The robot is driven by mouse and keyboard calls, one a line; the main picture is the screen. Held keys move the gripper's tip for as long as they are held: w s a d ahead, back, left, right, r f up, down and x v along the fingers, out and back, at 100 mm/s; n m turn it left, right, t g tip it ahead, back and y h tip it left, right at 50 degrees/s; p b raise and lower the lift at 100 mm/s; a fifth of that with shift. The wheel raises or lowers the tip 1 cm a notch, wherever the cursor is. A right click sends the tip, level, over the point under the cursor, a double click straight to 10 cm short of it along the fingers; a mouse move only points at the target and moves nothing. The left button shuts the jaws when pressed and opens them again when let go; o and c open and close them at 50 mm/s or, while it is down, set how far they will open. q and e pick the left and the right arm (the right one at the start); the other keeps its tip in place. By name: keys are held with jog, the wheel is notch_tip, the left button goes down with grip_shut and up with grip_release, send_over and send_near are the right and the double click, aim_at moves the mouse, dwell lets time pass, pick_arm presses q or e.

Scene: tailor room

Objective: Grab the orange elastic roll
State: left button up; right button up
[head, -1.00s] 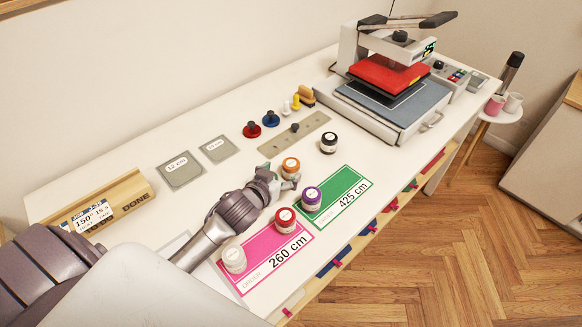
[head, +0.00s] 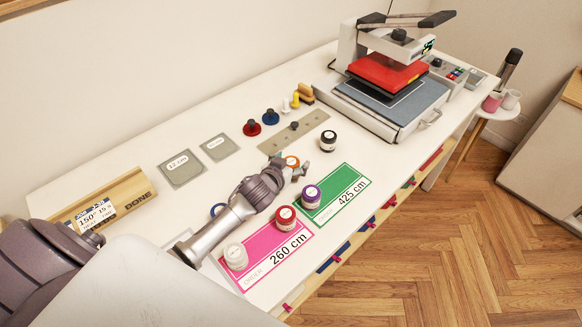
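The orange elastic roll (head: 292,161) stands on the white table, a little left of the black roll. It is partly hidden by my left gripper (head: 289,168), whose arm comes in from the lower left. The gripper's fingers are spread, one on each side of the orange roll's near part. I cannot tell whether they touch it. My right gripper is not in view.
Purple (head: 311,196), red (head: 285,218) and white (head: 236,256) rolls stand by the pink and green order cards. A black roll (head: 328,141) stands to the right. A blue roll (head: 217,210) is partly behind my arm. A heat press (head: 390,85) stands at the back right.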

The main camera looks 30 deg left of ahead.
pick_arm(q)
jog(key=c, duration=1.1)
jog(key=shift+r, duration=0.1)
